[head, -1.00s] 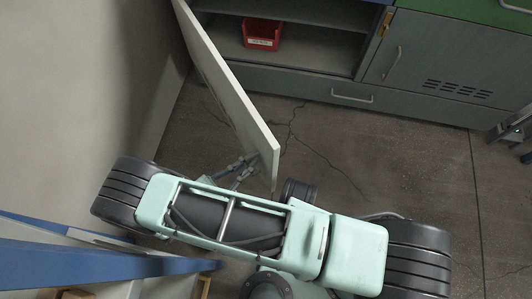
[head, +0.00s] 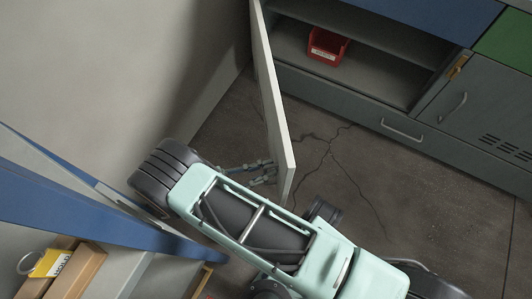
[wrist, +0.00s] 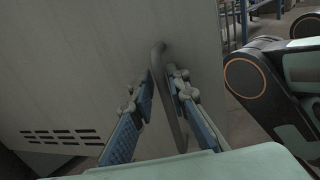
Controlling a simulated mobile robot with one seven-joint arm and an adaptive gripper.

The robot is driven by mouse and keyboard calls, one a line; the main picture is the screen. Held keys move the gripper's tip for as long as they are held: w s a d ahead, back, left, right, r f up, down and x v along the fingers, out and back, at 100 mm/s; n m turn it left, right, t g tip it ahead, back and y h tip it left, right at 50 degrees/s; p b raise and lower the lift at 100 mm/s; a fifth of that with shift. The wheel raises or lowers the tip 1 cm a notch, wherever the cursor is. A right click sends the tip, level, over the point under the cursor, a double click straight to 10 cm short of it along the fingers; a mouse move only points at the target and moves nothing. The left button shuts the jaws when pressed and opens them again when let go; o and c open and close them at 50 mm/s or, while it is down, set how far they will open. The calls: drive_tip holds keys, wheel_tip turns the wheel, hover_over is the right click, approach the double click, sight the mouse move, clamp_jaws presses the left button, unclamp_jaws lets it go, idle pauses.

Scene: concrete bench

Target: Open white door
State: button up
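The white door (head: 273,100) stands swung out from the cabinet, seen almost edge-on in the head view. In the wrist view its broad vented face (wrist: 90,70) fills the left and middle. A grey bar handle (wrist: 173,115) is on that face near its right edge. My gripper (head: 268,172) is at the handle side of the door, near its free end. In the wrist view its two blue-padded fingers (wrist: 161,80) stand apart on either side of the handle. Whether the pads touch the handle is not clear.
The open cabinet compartment (head: 385,75) holds a red bin (head: 327,46). A closed grey door (head: 480,110) is to its right, with a drawer handle (head: 402,131) below. A pale wall (head: 110,70) is at left. A blue-edged unit (head: 90,205) is at lower left. Cracked floor (head: 400,200) lies clear at right.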

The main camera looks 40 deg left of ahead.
sight(279, 152)
drive_tip(key=shift+d, duration=0.1)
wheel_tip(279, 152, up, 10)
drive_tip(key=shift+r, duration=0.1)
idle(0.6)
drive_tip(key=shift+c, duration=0.4)
